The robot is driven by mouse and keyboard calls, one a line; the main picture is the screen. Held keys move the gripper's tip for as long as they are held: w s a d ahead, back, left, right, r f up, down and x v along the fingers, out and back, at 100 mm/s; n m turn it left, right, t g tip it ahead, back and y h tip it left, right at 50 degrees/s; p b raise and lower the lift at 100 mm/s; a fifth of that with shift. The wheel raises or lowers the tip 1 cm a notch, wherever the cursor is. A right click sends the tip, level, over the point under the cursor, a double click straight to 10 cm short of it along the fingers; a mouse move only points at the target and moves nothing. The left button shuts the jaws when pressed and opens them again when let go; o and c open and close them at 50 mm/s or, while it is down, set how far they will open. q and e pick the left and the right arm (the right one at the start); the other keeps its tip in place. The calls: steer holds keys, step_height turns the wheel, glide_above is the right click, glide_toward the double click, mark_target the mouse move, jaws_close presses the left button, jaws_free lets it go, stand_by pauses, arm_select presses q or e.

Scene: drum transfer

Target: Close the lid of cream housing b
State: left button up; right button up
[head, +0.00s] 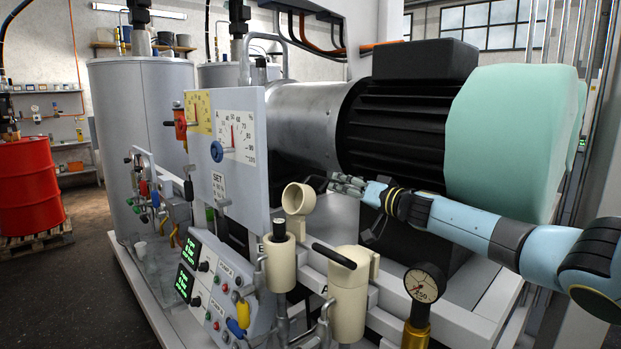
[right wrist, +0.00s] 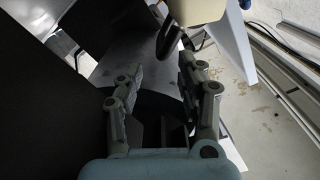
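Cream housing b (head: 281,268) is an upright cream cylinder at the middle front in the head view. A dark cylindrical piece (head: 279,229) stands up out of its top. Its cream lid (head: 293,200) is swung up, with a dark handle on its far side. My right gripper (head: 338,184) is just right of the lid, near that handle. In the right wrist view the gripper (right wrist: 162,70) has its fingers apart with nothing gripped. The dark handle (right wrist: 169,36) and part of the cream lid (right wrist: 192,11) lie beyond the fingertips. My left gripper is not in view.
A second cream housing (head: 347,300) with a black-handled top stands right of housing b. A pressure gauge (head: 425,284) is at its right. The grey panel (head: 240,180) rises behind left. A large motor (head: 400,120) stands behind my right arm. A control panel (head: 215,280) is at lower left.

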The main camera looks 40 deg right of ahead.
mark_target(310, 177)
steer(key=w, duration=0.2)
steer(key=w+b, duration=0.1)
steer(key=w, duration=0.2)
steer(key=w+b, duration=0.1)
steer(key=w, duration=0.2)
steer(key=shift+w+a+f, duration=0.1)
steer(key=shift+w+a, duration=0.1)
steer(key=shift+a, duration=0.2)
steer(key=shift+w+a+b, duration=0.1)
steer(key=shift+w+b, duration=0.35)
steer(key=shift+w, duration=0.15)
steer(key=shift+c, duration=0.2)
jaws_close()
